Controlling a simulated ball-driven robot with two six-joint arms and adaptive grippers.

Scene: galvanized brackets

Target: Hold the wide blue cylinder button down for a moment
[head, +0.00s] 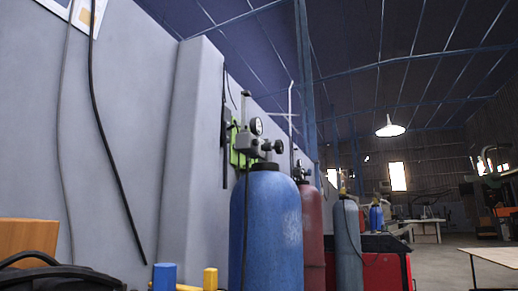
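A small blue upright piece (165,277) with a flat top shows at the bottom edge, left of centre. Its lower part is cut off by the frame, so I cannot tell whether it is the wide blue cylinder button. A large blue gas cylinder (268,225) with a gauge and valve on top stands to its right. No button is clearly seen on any surface. I make out neither gripper in this view.
A yellow piece (210,278) stands right of the small blue piece. A brown box-like thing (28,236) and a dark curved shape (60,278) fill the lower left corner. A red cylinder (312,235) and grey cylinder (347,245) stand behind. A grey wall runs along the left.

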